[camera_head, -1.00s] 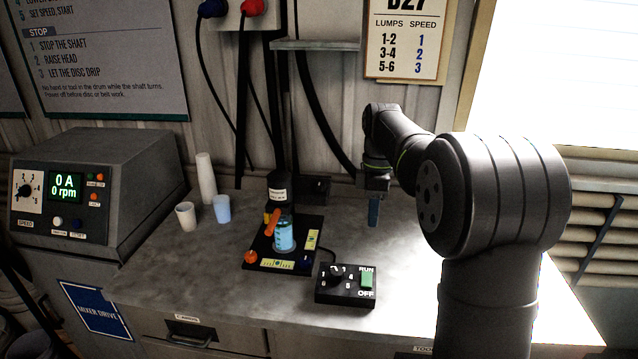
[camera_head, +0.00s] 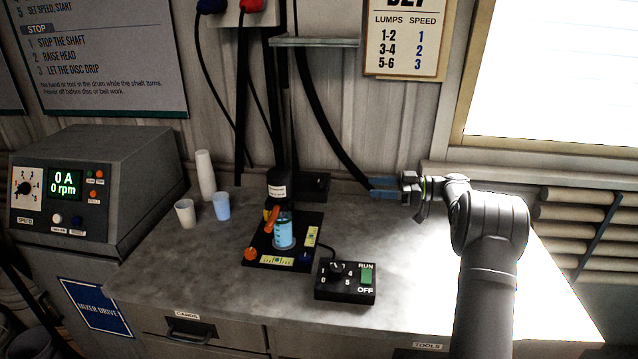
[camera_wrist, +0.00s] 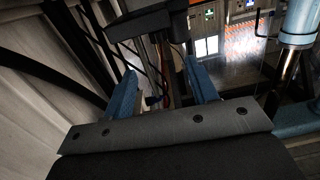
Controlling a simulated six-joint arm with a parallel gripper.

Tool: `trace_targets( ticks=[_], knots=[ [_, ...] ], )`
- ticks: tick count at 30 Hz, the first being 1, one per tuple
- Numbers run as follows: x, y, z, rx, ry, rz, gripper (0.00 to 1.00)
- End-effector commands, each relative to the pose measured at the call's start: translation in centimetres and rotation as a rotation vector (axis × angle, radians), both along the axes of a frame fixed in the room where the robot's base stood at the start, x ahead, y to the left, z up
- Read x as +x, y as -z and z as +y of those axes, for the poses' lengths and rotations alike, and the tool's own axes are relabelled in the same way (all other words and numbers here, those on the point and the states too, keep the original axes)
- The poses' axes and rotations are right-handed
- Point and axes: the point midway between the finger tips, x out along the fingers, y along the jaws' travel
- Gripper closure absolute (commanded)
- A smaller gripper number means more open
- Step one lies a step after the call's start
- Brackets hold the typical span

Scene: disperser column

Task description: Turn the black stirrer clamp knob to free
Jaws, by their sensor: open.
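The small stirrer stand (camera_head: 262,250) is on the bench, with a black stirrer head (camera_head: 279,187) bearing a white label above a beaker of blue liquid (camera_head: 284,232). A dark block (camera_head: 316,186) sits just right of and behind the head. I cannot make out for certain which dark part is the black clamp knob, or how it is set. My gripper (camera_head: 373,188) is right of the stand, apart from it, with its blue fingers pointing left. In the wrist view, my gripper (camera_wrist: 160,68) has its fingers apart with nothing between them.
A black control box (camera_head: 345,283) with a dial and green switch stands in front of the stand. Several cups (camera_head: 185,213) stand to the left, beside the grey drive unit (camera_head: 95,190). Black cables and a wall shelf (camera_head: 315,42) are behind. The bench's right side is clear.

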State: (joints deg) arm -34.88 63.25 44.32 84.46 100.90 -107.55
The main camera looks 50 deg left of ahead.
Motion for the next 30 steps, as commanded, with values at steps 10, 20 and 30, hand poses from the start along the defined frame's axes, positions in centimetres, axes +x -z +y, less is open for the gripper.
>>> trace_targets(
  ticks=[10, 20, 30],
  knots=[
    [-1.7, -0.2, 2.1, 0.035, 0.011, 0.016, 0.47],
    [-7.0, -0.2, 7.2, 0.033, 0.011, 0.016, 0.47],
    [-11.1, -0.1, 11.2, 0.032, 0.013, 0.015, 0.47]
  ],
)
